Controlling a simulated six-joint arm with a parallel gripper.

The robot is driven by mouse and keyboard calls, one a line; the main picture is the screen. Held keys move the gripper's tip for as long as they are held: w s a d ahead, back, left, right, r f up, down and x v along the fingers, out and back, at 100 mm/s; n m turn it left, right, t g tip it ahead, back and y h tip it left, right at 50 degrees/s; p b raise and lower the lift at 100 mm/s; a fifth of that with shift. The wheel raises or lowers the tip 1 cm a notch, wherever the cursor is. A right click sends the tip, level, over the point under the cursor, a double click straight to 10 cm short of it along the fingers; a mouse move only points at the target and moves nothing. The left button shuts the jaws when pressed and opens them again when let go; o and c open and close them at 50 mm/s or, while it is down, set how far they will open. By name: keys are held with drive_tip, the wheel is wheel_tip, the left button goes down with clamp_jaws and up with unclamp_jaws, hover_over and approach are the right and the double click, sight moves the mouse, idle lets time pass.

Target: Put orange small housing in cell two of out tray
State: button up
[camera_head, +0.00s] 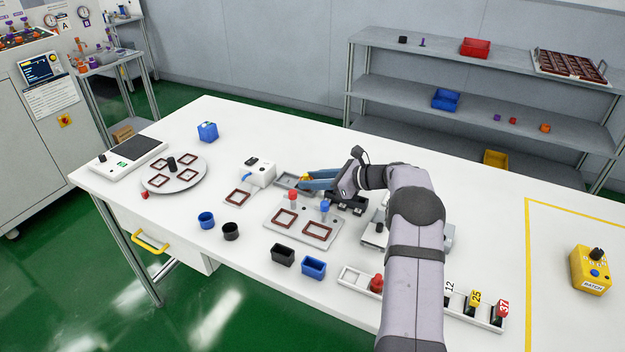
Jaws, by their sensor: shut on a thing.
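My gripper (308,179) has long blue fingers that reach left from the middle of the table. It is shut on a small orange thing (304,177), most likely the orange small housing, mostly covered by the fingers. The housing appears over or in a small grey tray (284,181); I cannot tell whether it touches it. I cannot tell which tray is the out tray. A long pale tray with cells (353,278) lies at the front edge, holding a red knobbed piece (376,284) and numbered pieces; my arm hides its middle.
A white box (262,174) stands just left of the grey tray. A plate with brown frames (270,228) and red and blue knobs lies in front. Black (283,255) and blue (313,267) bins stand near the front edge. A round plate (152,184) is at left.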

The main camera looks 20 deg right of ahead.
drive_tip(key=shift+f, duration=0.1)
drive_tip(key=o, duration=1.1)
drive_tip(key=b+v, duration=0.1)
drive_tip(key=v, duration=1.1)
drive_tip(key=shift+b, duration=0.3)
